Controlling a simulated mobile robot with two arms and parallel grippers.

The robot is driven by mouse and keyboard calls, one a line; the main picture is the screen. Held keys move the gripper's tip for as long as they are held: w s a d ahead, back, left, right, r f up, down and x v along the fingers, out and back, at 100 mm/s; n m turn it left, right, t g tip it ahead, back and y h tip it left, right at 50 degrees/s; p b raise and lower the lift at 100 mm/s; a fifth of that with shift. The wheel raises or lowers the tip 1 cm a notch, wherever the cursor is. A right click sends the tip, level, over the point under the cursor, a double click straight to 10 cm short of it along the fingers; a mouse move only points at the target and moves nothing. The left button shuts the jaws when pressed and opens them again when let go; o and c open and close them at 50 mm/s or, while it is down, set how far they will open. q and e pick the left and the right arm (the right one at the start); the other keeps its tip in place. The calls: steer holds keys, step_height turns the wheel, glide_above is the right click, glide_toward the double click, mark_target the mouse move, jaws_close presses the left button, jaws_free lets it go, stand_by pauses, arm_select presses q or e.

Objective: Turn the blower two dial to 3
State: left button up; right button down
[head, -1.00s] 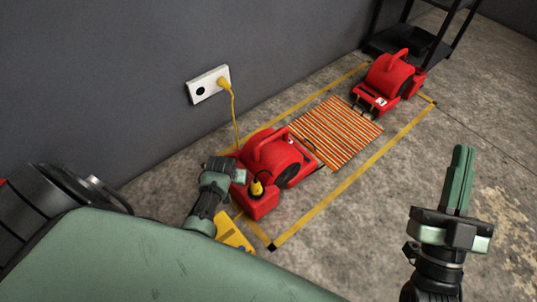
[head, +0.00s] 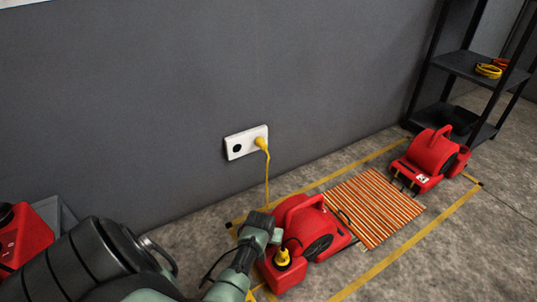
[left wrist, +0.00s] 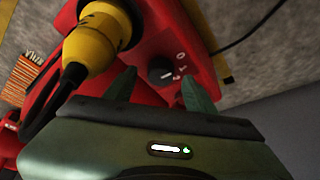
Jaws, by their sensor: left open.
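The near red blower (head: 308,232) stands on the floor by the wall, a yellow connector (head: 283,257) on its near end. My left gripper (head: 268,230) is at that end. In the left wrist view, a black dial (left wrist: 160,70) sits on the red housing, with white marks beside it; I cannot tell its setting for sure. The two green fingers of my left gripper (left wrist: 158,80) are apart, pointing at the dial from either side; contact is unclear. A second red blower (head: 432,158) stands farther right with a small white label. I cannot read which blower is two. My right gripper is out of view.
A striped orange rug (head: 373,206) lies between the blowers, inside yellow floor tape (head: 410,240). A yellow cord runs from the wall socket (head: 246,142) down behind the near blower. A black shelf (head: 466,68) stands at back right. A red object (head: 28,240) is at far left.

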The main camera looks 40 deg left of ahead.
arm_select(q)
steer(key=shift+w+a+f, duration=0.15)
steer(key=shift+w+f, duration=0.05)
steer(key=shift+f, duration=0.35)
